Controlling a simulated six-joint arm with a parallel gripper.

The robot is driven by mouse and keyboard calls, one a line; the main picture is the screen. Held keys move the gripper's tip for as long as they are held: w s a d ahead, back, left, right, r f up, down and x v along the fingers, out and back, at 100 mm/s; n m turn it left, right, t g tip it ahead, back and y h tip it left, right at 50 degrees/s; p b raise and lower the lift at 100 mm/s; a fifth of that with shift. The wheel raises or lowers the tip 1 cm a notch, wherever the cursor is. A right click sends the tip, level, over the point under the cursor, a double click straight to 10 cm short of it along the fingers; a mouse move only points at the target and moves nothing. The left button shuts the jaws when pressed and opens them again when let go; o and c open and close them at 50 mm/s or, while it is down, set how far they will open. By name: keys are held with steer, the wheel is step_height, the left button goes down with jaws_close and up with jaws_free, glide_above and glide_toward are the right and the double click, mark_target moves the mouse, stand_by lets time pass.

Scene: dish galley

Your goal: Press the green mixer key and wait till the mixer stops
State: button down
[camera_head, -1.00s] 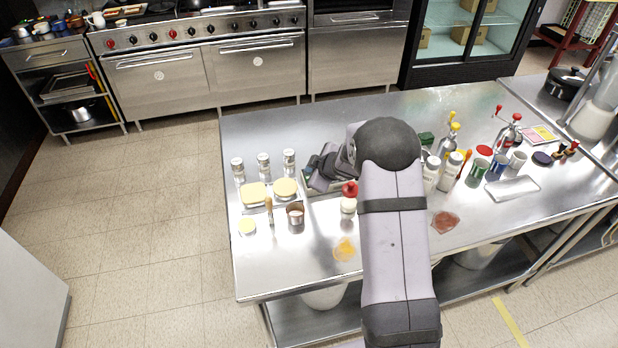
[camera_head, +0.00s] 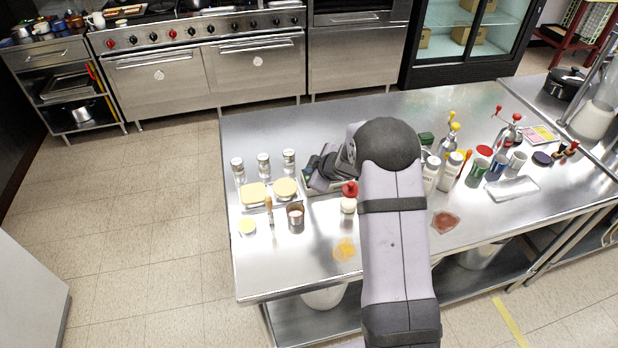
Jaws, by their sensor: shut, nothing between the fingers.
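My gripper (camera_head: 311,172) is shut and empty. It is low over the steel table (camera_head: 300,262), just right of the row of shakers and by a shallow tray (camera_head: 335,190). My arm covers the middle of the table and hides what lies under and behind it. I cannot make out a mixer or a green mixer key for sure. A dark green block (camera_head: 426,138) shows just right of my arm, partly hidden; I cannot tell what it is.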

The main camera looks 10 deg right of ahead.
steer(key=shift+f, duration=0.15)
stand_by(0.3)
steer(key=shift+f, duration=0.3)
steer(key=shift+f+b, duration=0.5)
steer(key=shift+b, duration=0.15)
stand_by(0.6)
steer(key=shift+r, duration=0.15)
steer(key=shift+r+p, duration=0.8)
steer(key=shift+p, duration=0.25)
step_height(320, 180, up, 5)
steer(key=p, duration=0.5)
stand_by(0.4)
stand_by(0.4)
